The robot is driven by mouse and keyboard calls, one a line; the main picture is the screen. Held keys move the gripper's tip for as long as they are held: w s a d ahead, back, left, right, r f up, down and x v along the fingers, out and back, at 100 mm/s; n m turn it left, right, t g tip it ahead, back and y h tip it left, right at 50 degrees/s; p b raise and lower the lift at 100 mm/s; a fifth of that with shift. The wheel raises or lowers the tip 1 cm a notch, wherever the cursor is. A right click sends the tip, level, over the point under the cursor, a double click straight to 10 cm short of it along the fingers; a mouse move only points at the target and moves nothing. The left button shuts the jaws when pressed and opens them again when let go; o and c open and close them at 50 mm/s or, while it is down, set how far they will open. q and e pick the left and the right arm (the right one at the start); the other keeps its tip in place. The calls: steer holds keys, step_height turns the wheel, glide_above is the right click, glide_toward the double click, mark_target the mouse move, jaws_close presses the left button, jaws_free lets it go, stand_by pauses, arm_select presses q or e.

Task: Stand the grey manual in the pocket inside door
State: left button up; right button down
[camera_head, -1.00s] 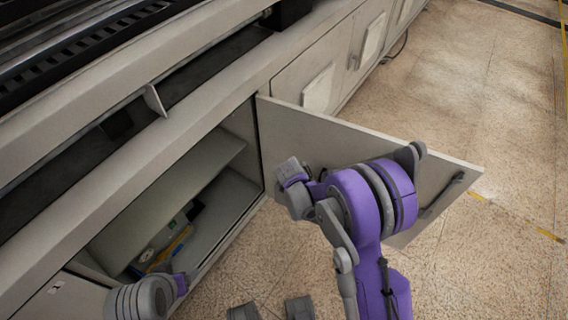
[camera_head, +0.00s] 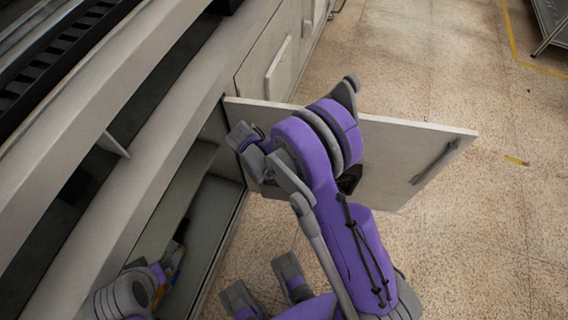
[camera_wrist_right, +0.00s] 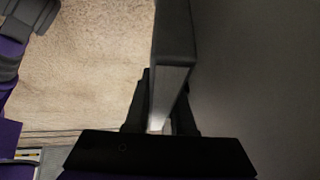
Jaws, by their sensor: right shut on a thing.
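The open cabinet door (camera_head: 405,150) stands out from the cabinet, its handle near the free edge. My right arm reaches in front of it and covers much of its middle. In the right wrist view, my right gripper (camera_wrist_right: 163,122) is shut on a dark grey slab, the grey manual (camera_wrist_right: 173,85), seen edge-on. A broad grey surface, apparently the door (camera_wrist_right: 260,80), fills the right of that view close beside the manual. I cannot tell whether they touch. The pocket cannot be made out.
The open cabinet (camera_head: 210,220) at left holds a shelf and a few small items, partly hidden by my left arm. A grey table (camera_head: 552,25) stands at the far right.

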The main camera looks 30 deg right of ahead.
steer(key=shift+w, duration=0.15)
steer(key=b, duration=0.6)
glide_above(271, 178)
steer(key=s+d, duration=0.3)
steer(key=d, duration=0.1)
steer(key=shift+s+d+f, duration=0.1)
steer(key=shift+f, duration=3.7)
steer(key=shift+w+d+f+b, duration=0.15)
steer(key=shift+f+b, duration=0.8)
steer(key=shift+f, duration=0.4)
steer(key=shift+w+d+f+b, duration=0.2)
steer(key=shift+f+b, duration=0.8)
steer(key=shift+f, duration=0.4)
steer(key=shift+w+d+f+b, duration=0.1)
steer(key=shift+w+f+b, duration=0.05)
steer(key=shift+f+b, duration=1)
steer(key=shift+f, duration=0.2)
steer(key=c, duration=0.7)
jaws_free()
steer(key=p+v, duration=0.3)
steer(key=v, duration=0.8)
steer(key=shift+s+f, duration=0.1)
